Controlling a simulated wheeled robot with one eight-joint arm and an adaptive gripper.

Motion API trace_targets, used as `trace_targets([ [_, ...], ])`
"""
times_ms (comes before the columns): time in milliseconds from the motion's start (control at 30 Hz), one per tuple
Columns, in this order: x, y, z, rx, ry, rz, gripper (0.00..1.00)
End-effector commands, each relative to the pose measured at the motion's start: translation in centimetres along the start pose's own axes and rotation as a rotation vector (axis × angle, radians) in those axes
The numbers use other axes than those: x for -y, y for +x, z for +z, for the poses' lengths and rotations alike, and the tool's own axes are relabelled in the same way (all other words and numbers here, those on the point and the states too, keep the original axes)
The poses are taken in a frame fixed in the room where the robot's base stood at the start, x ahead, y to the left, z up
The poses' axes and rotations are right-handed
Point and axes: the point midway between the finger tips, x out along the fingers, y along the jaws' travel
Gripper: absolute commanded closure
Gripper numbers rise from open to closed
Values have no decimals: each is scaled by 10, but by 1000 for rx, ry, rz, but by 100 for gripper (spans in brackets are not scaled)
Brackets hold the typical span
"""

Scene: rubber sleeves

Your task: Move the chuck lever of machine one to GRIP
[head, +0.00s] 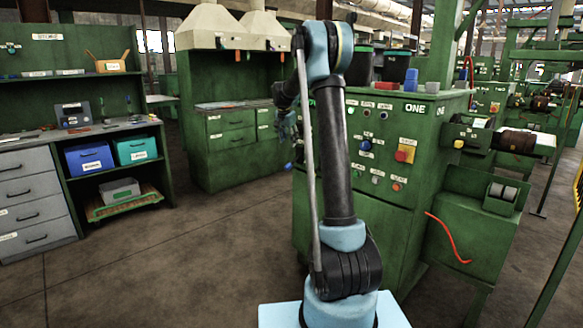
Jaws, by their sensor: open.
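Machine one (385,225) is the green cabinet right of centre, marked ONE on its upper edge. My gripper (298,152) is small and partly hidden behind my arm, near the panel's left edge. It is open, with nothing visible in it.
A spindle with a brown roll (516,141) juts from the machine's right side. A red hose (448,238) hangs below. A workbench (35,195) with blue and teal bins stands left. A hooded green cabinet (225,150) stands behind. The floor at left is clear.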

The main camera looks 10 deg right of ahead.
Motion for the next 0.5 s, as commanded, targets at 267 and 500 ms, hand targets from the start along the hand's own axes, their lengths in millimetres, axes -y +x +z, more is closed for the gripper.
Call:
trace_targets([
  [267,32,32,-16,-17,59,-4,52],
  [500,32,50,-20,-19,68,-2,52],
])
